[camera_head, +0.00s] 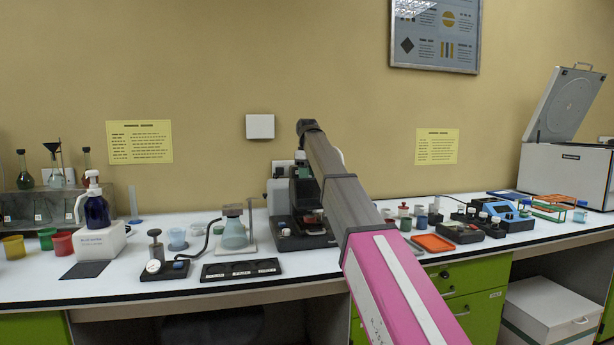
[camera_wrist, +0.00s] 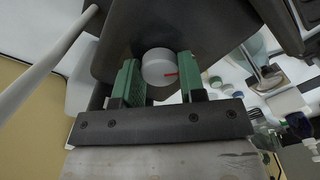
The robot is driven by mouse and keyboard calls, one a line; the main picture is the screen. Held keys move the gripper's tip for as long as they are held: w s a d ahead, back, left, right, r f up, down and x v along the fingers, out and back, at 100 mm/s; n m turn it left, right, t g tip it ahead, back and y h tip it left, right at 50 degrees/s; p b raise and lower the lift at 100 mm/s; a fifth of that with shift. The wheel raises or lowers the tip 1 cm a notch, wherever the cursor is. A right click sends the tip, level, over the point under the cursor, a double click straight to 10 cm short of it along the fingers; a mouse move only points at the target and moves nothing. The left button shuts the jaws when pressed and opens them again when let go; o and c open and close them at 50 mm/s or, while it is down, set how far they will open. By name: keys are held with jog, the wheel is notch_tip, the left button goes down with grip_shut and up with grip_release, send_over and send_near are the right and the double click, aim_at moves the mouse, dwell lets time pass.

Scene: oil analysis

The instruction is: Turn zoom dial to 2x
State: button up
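In the head view the microscope (camera_head: 306,233) stands on the bench, partly hidden behind my raised arm. No scale numbers are readable.
The white bench (camera_head: 120,285) holds a flask on a stand (camera_head: 234,236) and a black tray (camera_head: 240,270) left of the microscope. Small jars and an orange tray (camera_head: 433,243) lie to the right. A pale rod (camera_wrist: 45,65) crosses the wrist view's left side.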

jog(key=shift+m, duration=0.7)
jog(key=o, duration=0.9)
jog(key=shift+r, duration=0.1)
